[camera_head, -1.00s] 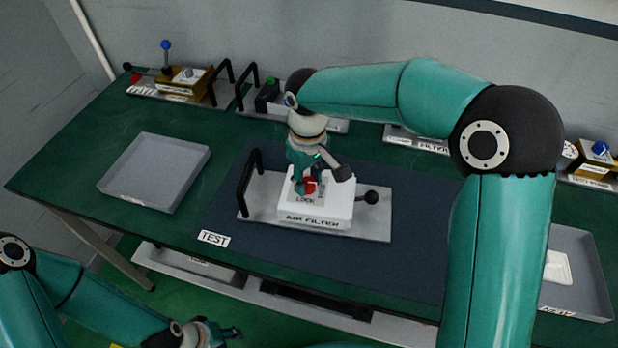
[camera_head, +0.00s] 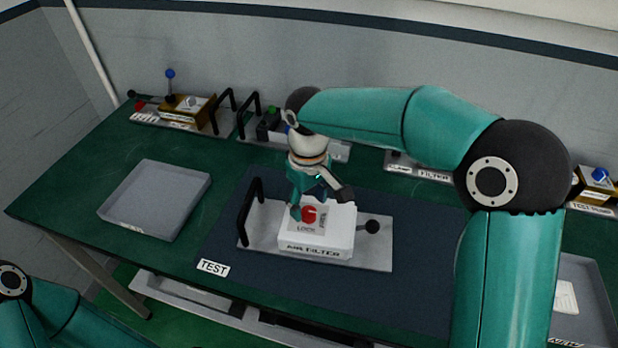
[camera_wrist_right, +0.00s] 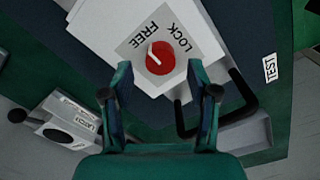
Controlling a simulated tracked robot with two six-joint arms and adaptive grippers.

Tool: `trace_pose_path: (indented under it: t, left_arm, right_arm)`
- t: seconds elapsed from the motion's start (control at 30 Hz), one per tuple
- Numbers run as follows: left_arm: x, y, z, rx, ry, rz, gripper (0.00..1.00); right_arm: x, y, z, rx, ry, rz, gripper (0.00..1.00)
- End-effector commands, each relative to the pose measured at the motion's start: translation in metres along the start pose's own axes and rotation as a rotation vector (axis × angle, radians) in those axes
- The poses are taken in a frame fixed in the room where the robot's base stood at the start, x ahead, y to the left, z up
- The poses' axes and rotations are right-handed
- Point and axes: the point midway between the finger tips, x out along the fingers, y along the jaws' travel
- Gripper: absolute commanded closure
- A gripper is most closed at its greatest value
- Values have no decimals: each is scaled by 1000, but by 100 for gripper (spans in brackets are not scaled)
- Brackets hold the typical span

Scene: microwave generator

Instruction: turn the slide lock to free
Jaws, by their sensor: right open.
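The air filter unit (camera_head: 318,243) is a white box on a grey plate with a black handle at its left and a black ball knob at its right. Its red round slide lock knob (camera_head: 309,214) is on top, with LOCK and FREE labels beside it. In the right wrist view the red knob (camera_wrist_right: 160,58) bears a white mark that seems to point toward FREE. My left gripper is out of view.
An empty grey tray (camera_head: 155,200) is at the left of the green table. A TEST label (camera_head: 212,268) lies on the dark mat. Other units with handles and levers (camera_head: 186,108) line the back. Another grey tray (camera_head: 597,300) is at the right.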

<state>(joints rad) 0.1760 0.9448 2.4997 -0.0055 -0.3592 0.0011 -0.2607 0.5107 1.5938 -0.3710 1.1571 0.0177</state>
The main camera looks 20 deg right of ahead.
Motion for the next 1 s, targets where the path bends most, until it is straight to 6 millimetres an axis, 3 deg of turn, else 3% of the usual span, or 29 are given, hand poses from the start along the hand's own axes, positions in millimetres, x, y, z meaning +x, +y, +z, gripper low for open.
trace_pose_path:
  t: [0.3, 0.5, 1.0]
  left_arm:
    - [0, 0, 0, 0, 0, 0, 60]
    - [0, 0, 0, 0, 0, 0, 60]
    - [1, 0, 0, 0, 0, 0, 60]
  right_arm:
    - [-64, 0, 0, 0, 4, 0, 40]
    - [-90, -1, 0, 0, 1, -1, 40]
    - [-96, 0, 1, 0, -1, -1, 40]
